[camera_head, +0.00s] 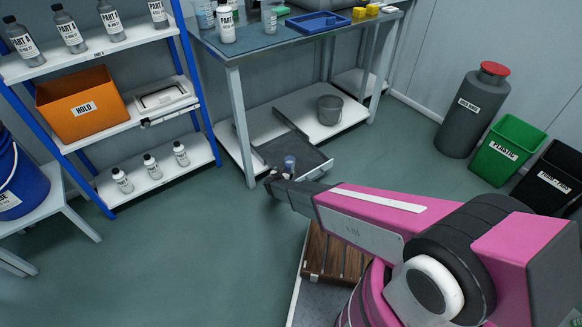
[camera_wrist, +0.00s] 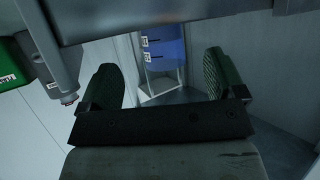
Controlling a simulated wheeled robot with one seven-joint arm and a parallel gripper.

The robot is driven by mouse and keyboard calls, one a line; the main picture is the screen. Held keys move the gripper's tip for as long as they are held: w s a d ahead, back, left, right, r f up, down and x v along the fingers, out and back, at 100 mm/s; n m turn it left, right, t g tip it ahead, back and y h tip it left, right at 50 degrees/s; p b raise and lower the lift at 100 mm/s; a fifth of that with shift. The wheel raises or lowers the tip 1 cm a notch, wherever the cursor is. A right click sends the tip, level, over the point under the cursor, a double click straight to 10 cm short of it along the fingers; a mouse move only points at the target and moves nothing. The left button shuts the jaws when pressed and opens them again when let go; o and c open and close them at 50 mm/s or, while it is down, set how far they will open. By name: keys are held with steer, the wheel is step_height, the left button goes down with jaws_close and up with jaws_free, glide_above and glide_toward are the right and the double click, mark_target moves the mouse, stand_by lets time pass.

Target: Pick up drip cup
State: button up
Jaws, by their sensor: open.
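No item in view carries a readable drip cup label. A grey, open-topped cup or small bucket (camera_head: 330,109) stands upright on the bench's lower shelf. A small blue-and-white item (camera_head: 290,162) shows by the dark tray, just beyond my gripper; it is too small to identify. My gripper (camera_head: 277,178) is at the end of my pink arm, in front of the bench and to the lower left of the grey cup, apart from it. In the wrist view my gripper (camera_wrist: 160,68) has its two green-padded fingers spread wide, with nothing between them.
The bench (camera_head: 234,110) has a lower shelf (camera_head: 262,118) with a dark tray (camera_head: 290,150) at its front. A blue-framed rack (camera_head: 187,82) with bottles and an orange bin (camera_head: 82,103) stands left. Bins stand right. Open floor (camera_head: 190,250) lies left.

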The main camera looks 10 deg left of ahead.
mark_target(288, 168)
steer(key=x, duration=0.8)
steer(key=shift+a+f, duration=0.1)
steer(key=c, duration=1.1)
